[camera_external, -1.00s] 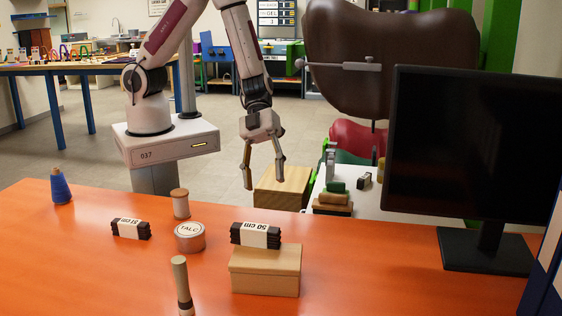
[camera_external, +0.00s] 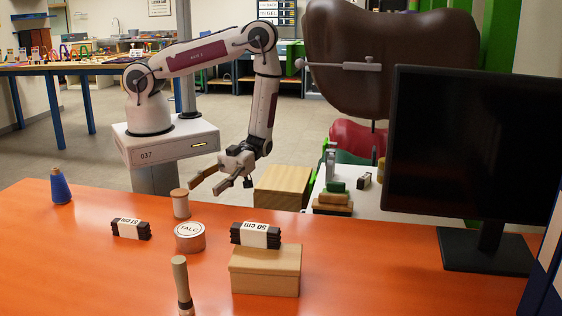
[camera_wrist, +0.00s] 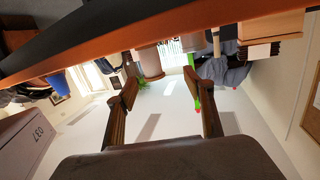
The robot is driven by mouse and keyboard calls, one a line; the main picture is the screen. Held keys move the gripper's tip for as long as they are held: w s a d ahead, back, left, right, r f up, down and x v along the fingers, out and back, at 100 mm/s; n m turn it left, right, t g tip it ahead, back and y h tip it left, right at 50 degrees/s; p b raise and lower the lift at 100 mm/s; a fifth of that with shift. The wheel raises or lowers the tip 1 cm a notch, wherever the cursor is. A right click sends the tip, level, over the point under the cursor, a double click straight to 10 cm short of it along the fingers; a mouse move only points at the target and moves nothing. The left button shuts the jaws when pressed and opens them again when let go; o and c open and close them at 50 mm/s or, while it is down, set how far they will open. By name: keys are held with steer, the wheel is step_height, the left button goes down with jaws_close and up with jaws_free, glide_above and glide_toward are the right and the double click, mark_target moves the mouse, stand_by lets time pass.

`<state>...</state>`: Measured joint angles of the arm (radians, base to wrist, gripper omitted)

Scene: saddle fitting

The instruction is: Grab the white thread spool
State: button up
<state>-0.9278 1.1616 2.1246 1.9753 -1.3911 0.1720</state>
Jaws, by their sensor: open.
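The white thread spool (camera_external: 181,206) stands upright on the orange table near its far edge, with a brown wooden top. In the wrist view, which looks upside down, a pale cylinder with a brown end (camera_wrist: 150,64) appears to be this spool, roughly between and beyond the fingers. My gripper (camera_external: 206,188) is open and empty, tilted toward the table. It is just behind and to the right of the spool, near the table's far edge. Its two fingers also show apart in the wrist view (camera_wrist: 160,88). I see no contact with the spool.
A round TALC tin (camera_external: 190,237) stands close in front of the spool. A dark banded bundle (camera_external: 131,229) lies left of it; another bundle (camera_external: 256,234) rests on a cardboard box (camera_external: 265,272). A blue cone (camera_external: 61,187) stands far left, a wooden-handled tool (camera_external: 181,283) in front.

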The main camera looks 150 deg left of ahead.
mark_target(185, 190)
steer(key=shift+s+d+r+h, duration=0.2)
steer(key=shift+s+h, duration=0.15)
steer(key=shift+s, duration=0.25)
steer(key=shift+s+d+r+h, duration=0.15)
steer(key=shift+s+h, duration=0.2)
steer(key=shift+s, duration=0.2)
steer(key=shift+x, duration=1.2)
steer(key=shift+w+d, duration=0.1)
steer(key=shift+w+d+r, duration=0.2)
steer(key=shift+w+d, duration=0.85)
steer(key=shift+d, duration=0.2)
steer(key=shift+x, duration=1)
steer(key=c, duration=1.2)
